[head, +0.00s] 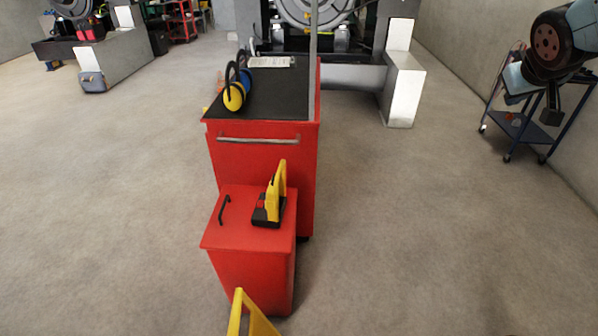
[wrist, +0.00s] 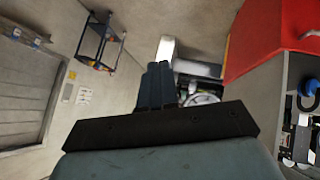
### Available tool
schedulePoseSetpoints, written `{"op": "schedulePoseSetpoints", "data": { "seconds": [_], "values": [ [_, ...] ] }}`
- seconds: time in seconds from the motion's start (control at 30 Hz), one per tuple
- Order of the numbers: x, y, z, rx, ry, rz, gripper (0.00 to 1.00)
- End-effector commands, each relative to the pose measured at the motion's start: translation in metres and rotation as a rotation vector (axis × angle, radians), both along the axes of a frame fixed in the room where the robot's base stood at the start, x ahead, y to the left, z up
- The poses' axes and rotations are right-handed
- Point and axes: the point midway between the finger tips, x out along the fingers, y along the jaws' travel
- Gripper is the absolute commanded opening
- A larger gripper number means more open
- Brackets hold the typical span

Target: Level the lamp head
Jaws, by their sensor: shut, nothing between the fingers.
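A yellow-and-black lamp (head: 268,208) stands on the low red cabinet (head: 255,265) in the head view. Its yellow head (head: 277,187) stands steeply up on edge over a dark base with a red patch. The side of the head away from the camera is hidden. The lamp cannot be made out in the wrist view. My gripper (wrist: 160,70) is shut and empty in the wrist view, its dark fingers side by side. My arm hangs at the upper right of the head view, well away from the lamp.
A taller red cabinet (head: 262,160) stands behind, carrying yellow-and-blue earmuffs (head: 236,92). A black handle (head: 224,209) is on the low cabinet's top. A yellow piece (head: 245,312) rises at the bottom edge. A blue cart (head: 518,126) stands by the right wall. Open floor lies either side.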

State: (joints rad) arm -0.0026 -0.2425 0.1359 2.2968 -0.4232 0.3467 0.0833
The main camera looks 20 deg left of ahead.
Motion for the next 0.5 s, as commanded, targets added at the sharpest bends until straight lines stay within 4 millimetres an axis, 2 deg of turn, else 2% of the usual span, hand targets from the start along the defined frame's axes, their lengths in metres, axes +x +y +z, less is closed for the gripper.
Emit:
{"op": "schedulePoseSetpoints", "data": {
  "seconds": [0.03, 0.2, 0.37, 0.5],
  "values": [
    [0.019, 0.008, -0.008, -0.012, -0.008, 0.037, 0.0],
    [0.076, 0.041, -0.028, -0.034, -0.064, 0.177, 0.0],
    [0.121, 0.079, -0.057, -0.031, -0.103, 0.323, 0.0],
    [0.154, 0.117, -0.087, -0.024, -0.137, 0.457, 0.0]
  ]
}}
